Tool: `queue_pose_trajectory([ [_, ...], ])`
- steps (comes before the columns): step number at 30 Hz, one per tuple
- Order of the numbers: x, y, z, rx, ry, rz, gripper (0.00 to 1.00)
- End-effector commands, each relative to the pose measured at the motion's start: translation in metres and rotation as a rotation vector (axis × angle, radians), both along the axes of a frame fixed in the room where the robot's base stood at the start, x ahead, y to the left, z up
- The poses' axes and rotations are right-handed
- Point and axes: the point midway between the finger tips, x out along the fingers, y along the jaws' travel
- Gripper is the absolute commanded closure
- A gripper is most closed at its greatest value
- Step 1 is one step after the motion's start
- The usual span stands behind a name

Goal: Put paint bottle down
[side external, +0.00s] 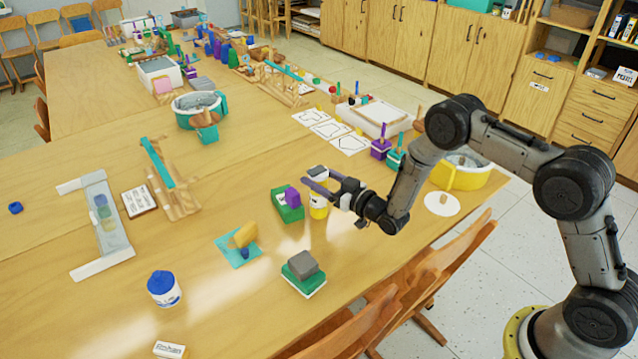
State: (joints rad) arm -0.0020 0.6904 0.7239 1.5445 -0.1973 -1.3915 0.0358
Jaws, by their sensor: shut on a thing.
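A yellow paint bottle (318,211) with a white label and a light cap stands upright between the fingers of my gripper (312,181). The two fingers reach in from the right and are shut around the bottle's upper part. Its base shows low over the table (215,330), just right of a green tray. I cannot tell whether the base touches the tabletop.
The green tray (288,213) holds a purple block close beside the bottle. A green-and-white box with a grey block (302,270) and a teal sheet with a sponge (240,246) lie nearer. Bare table lies between these. Chairs line the front edge.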

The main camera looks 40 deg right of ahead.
Motion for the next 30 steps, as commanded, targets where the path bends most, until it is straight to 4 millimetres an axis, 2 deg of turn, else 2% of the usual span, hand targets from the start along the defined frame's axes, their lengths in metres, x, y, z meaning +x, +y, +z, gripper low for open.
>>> queue_pose_trajectory([
  [3,0.001,0.000,0.022,0.001,-0.009,0.000,1.00],
  [7,-0.016,-0.001,0.039,0.000,-0.007,0.000,1.00],
  [14,-0.050,-0.004,0.080,0.000,-0.009,0.000,1.00],
  [21,-0.100,-0.007,0.100,0.000,-0.006,0.001,1.00],
  [30,-0.133,-0.010,0.114,0.000,-0.005,-0.001,1.00],
])
